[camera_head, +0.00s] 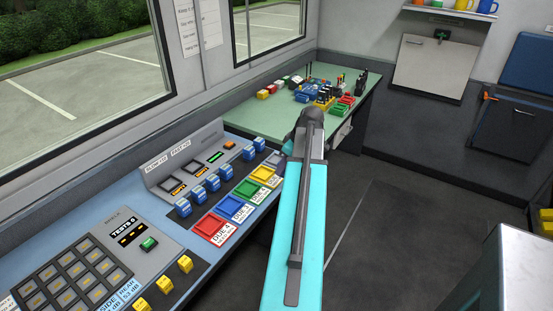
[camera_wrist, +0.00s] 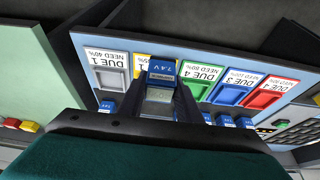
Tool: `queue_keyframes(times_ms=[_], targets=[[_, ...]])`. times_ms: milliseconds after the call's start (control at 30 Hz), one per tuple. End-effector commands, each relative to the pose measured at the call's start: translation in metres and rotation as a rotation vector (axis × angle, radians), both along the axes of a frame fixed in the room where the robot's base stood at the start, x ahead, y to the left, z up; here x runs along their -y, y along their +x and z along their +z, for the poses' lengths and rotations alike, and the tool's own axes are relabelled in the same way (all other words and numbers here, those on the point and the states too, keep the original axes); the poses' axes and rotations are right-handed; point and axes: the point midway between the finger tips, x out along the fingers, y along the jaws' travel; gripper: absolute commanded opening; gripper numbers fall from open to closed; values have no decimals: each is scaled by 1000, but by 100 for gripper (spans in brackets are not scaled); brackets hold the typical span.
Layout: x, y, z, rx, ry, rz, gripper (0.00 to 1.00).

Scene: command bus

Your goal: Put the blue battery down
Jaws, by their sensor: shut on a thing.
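My gripper (camera_wrist: 162,88) is shut on a blue battery (camera_wrist: 161,68) marked 7.4 V, seen between the dark fingers in the wrist view. The battery is in front of the yellow tray (camera_wrist: 140,60), partly covering it; I cannot tell whether it touches anything. In the wrist view the grey tray (camera_wrist: 114,72) is to its left, and the green tray (camera_wrist: 198,88), blue tray (camera_wrist: 230,94) and red tray (camera_wrist: 262,99) are to its right. In the head view my arm hides the gripper's fingers and the held battery.
Several other blue batteries (camera_head: 212,182) stand in a row behind the trays on the blue bench (camera_head: 75,223). A grey panel with displays (camera_head: 190,172) rises behind them. A green table (camera_head: 282,118) with small parts is beyond. The floor (camera_head: 390,225) at right is clear.

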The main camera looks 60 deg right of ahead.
Motion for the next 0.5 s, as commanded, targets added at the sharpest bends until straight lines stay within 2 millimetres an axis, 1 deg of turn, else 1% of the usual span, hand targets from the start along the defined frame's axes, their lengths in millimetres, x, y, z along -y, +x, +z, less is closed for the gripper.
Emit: queue_keyframes(times_ms=[167, 500], targets=[[11, 9, 1, 0, 0, 1, 5], [40, 35, -3, 0, 0, 0, 5]])
